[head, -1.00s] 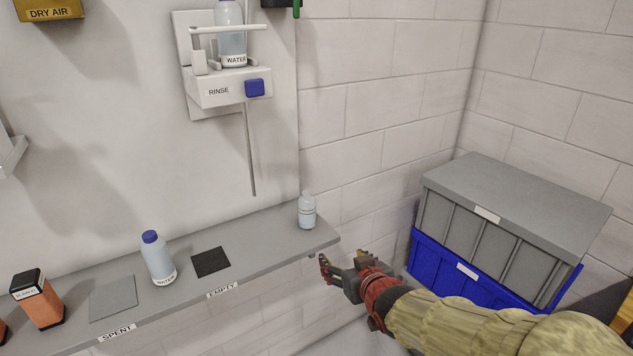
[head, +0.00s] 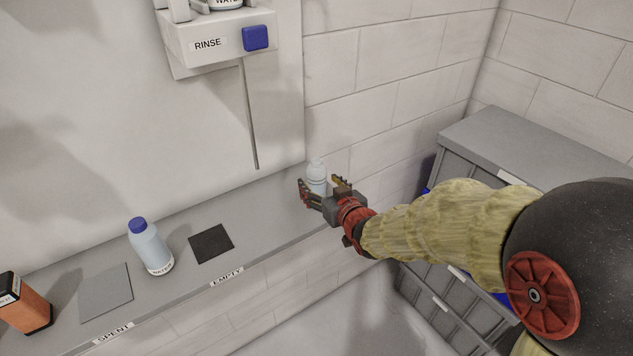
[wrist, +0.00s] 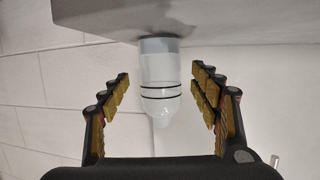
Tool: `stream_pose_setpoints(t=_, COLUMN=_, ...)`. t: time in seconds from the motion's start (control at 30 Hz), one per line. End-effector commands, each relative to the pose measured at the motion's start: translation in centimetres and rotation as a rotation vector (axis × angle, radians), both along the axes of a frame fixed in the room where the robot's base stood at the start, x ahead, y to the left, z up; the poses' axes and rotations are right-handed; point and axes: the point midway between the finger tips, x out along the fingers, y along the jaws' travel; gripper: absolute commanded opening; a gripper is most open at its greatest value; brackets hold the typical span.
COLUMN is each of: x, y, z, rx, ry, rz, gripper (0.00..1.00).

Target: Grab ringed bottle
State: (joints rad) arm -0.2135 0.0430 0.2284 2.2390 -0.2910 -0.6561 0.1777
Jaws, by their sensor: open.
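The ringed bottle (head: 317,173) is small and pale, and stands near the right end of the grey shelf (head: 270,200). In the wrist view the ringed bottle (wrist: 161,85) appears upside down, with two dark rings around it. My gripper (head: 322,190) is at the bottle in the head view and partly hides its lower part. In the wrist view my gripper (wrist: 160,92) is open, with one finger on each side of the bottle and a visible gap on both sides.
A blue-capped water bottle (head: 150,248) stands left on the shelf beside a dark pad (head: 211,243) near the EMPTY label. A grey pad (head: 106,292) and an orange container (head: 27,308) are farther left. A rinse fixture (head: 215,42) hangs above, with a thin rod down. Grey bins (head: 540,150) stand right.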

Motion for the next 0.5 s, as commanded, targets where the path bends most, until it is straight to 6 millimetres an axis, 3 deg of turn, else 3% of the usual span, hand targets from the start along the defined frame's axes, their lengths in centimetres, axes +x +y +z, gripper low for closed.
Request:
stream_pose_setpoints(t=0.2, x=2.2, y=1.0, z=-1.1, rx=0.000, ry=0.001, rz=0.000, gripper=0.63)
stream_pose_setpoints(t=0.5, x=2.5, y=1.1, z=-1.1, rx=0.000, ry=0.001, rz=0.000, gripper=0.63)
